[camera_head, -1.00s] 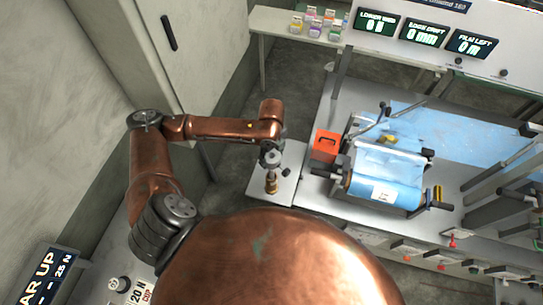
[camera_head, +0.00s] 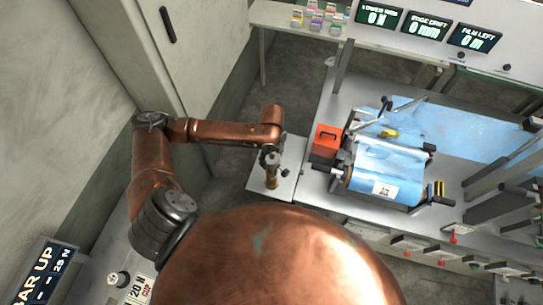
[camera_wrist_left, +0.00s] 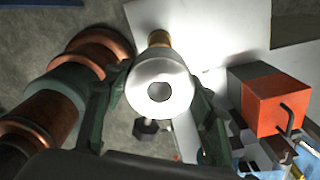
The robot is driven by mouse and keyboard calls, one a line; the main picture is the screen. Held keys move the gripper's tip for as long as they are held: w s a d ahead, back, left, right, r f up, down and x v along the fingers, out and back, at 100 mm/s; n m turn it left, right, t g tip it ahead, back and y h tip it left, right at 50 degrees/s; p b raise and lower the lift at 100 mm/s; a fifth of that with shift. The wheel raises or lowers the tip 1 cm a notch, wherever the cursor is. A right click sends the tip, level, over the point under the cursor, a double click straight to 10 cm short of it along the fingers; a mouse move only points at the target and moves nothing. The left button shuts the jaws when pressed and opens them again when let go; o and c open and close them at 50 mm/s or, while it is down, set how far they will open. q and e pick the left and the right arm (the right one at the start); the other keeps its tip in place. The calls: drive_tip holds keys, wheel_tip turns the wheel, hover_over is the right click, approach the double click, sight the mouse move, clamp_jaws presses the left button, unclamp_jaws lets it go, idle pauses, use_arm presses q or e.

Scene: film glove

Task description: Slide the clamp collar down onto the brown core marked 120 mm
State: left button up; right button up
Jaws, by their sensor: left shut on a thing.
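The brown core (camera_head: 272,182) stands upright on a pale plate (camera_head: 255,186) left of the film machine. It also shows at the top of the left wrist view (camera_wrist_left: 159,38), partly hidden behind the clamp collar. The clamp collar (camera_wrist_left: 160,84) is a silvery ring with a dark round hole. My left gripper (camera_head: 271,160) is shut on it, with a dark green finger on each side in the wrist view. The collar is at the core's upper end; I cannot tell whether it is around the core. The 120 mm marking is not readable. My right gripper is out of view.
An orange-red box (camera_head: 326,139) stands right of the core, close to the machine with its blue film roll (camera_head: 385,174). A dark knob (camera_wrist_left: 146,129) shows below the collar. A shelf with small coloured boxes (camera_head: 318,20) is at the back.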

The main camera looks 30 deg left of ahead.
sight(272, 167)
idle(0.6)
use_arm(q)
drive_tip(key=shift+r+p, duration=0.1)
drive_tip(key=shift+p, duration=0.35)
drive_tip(key=shift+p, duration=1.15)
idle(0.9)
drive_tip(key=shift+d+f+b, duration=0.1)
drive_tip(key=shift+f+b, duration=1.35)
drive_tip(key=shift+f, duration=2.4)
drive_tip(key=o, duration=1.7)
drive_tip(key=shift+f, duration=0.1)
wheel_tip(272, 167, up, 12)
drive_tip(key=shift+r, duration=0.1)
